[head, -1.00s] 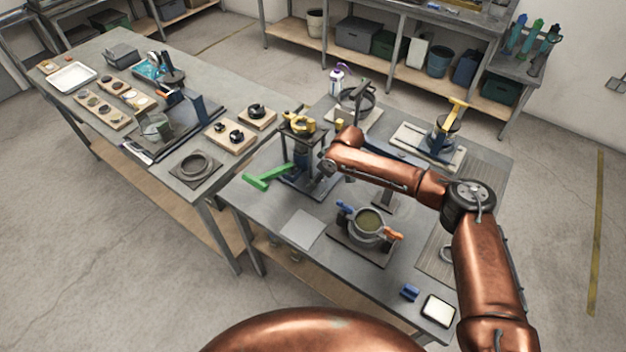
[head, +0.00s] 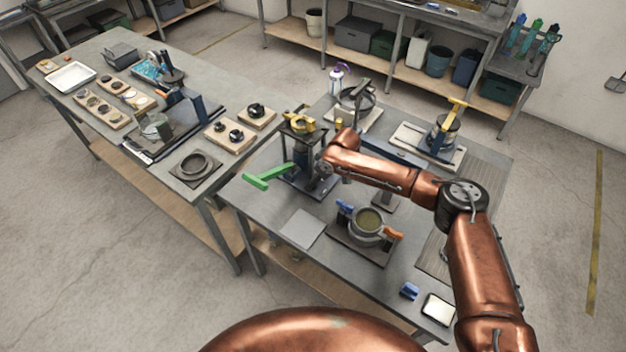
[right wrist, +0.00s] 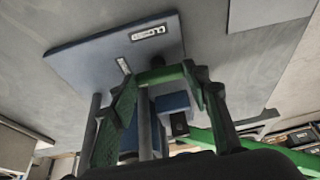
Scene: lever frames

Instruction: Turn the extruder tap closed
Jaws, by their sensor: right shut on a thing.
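The extruder (head: 300,128) is an upright dark and blue stand with a yellow part on top, near the middle of the front table. The held part, seemingly the tap, is mostly hidden. My left gripper is out of view.
A pot (head: 368,222) with blue and orange handles stands in front on a dark base. A grey square sheet (head: 302,228) lies left of it. A yellow-handled press (head: 447,128) stands at the back right. A second table (head: 95,60) with boards and trays is at the left.

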